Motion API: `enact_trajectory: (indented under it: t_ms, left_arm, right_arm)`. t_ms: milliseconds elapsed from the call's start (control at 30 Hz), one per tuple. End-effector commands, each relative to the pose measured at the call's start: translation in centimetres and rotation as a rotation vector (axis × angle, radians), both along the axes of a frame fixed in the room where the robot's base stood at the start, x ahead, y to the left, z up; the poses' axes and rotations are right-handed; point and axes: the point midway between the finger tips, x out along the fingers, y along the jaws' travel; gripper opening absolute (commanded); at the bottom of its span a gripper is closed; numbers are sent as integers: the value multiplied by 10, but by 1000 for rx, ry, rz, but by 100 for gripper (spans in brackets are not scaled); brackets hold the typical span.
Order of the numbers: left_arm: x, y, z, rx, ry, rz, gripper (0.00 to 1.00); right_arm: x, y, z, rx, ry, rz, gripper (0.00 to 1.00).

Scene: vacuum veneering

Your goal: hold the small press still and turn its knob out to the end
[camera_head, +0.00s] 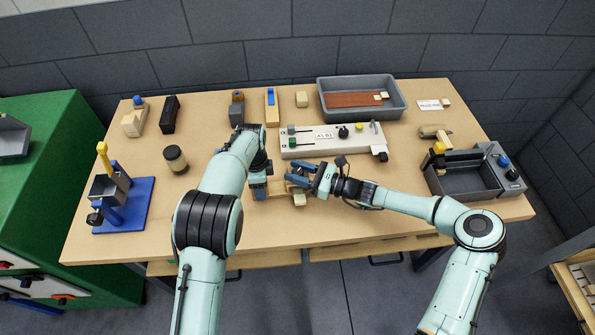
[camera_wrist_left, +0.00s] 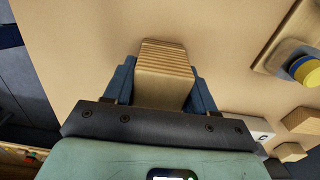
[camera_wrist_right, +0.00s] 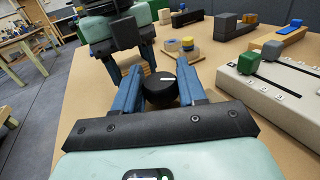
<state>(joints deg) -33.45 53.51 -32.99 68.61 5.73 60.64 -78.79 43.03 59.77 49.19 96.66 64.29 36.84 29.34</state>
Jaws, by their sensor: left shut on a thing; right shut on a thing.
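The small press is a light wooden block (camera_wrist_left: 163,75) with a ridged end, seen between my left fingers in the left wrist view. My left gripper (camera_head: 258,187) is shut on it, low over the front middle of the table. The press's black round knob (camera_wrist_right: 160,90) has a white line on top and sits between my right fingertips in the right wrist view. My right gripper (camera_head: 299,178) is shut on the knob, close to the right of the left gripper. In the head view the grippers hide most of the press and the knob.
A pale control panel (camera_head: 325,150) lies just behind the grippers. A grey tray (camera_head: 330,110) stands at the back and a grey bin (camera_head: 463,192) at the right. A blue-based fixture (camera_head: 130,215) and a jar (camera_head: 175,158) stand at the left. The front left table is clear.

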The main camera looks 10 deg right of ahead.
Motion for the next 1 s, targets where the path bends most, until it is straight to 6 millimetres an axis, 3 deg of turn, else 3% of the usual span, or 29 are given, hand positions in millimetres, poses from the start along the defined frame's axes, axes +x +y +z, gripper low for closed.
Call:
enact_trajectory:
  t_ms: [1000]
  left_arm:
    - [-1,0,-1,1,4,-3,24]
  right_arm:
    - [1,0,-1,-3,-3,635,10]
